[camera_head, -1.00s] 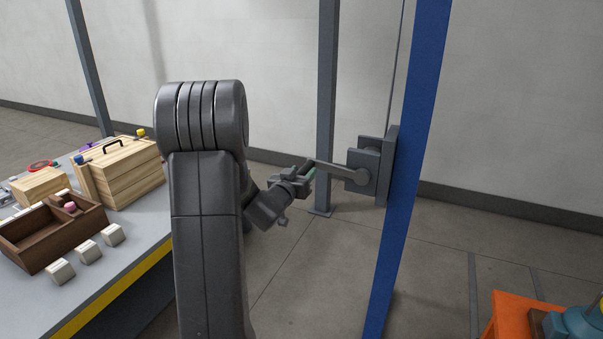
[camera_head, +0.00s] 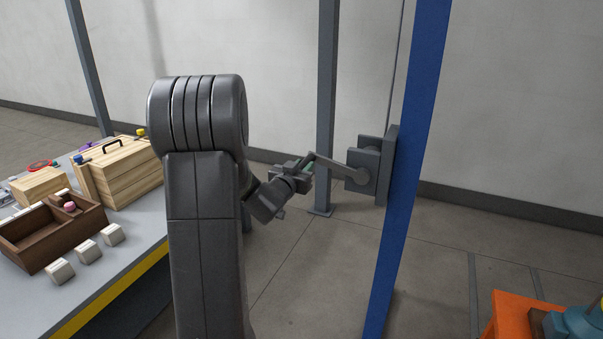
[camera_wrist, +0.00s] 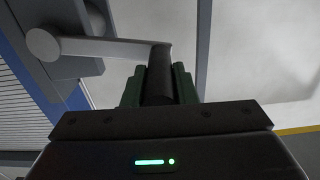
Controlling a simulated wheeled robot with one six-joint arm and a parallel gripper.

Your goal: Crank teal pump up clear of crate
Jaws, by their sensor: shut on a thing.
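My gripper (camera_head: 304,168) is shut on the dark grip of the crank handle (camera_wrist: 160,75); its green-padded fingers stand on both sides of the grip in the wrist view. The grey crank arm (camera_head: 340,168) runs from the grip down and right to the hub of the winch (camera_head: 370,168), which is fixed to the blue post (camera_head: 410,170). A thin cable (camera_head: 396,65) rises from the winch. The teal pump (camera_head: 578,324) shows only in part at the lower right corner, beside an orange surface (camera_head: 508,315). I cannot tell whether the pump is clear of the crate.
A workbench (camera_head: 120,270) with a yellow edge stands at the left. It holds wooden boxes (camera_head: 118,168), a brown divided tray (camera_head: 45,240) and several pale blocks (camera_head: 88,252). A grey post (camera_head: 327,100) stands behind my gripper. Open floor lies between bench and blue post.

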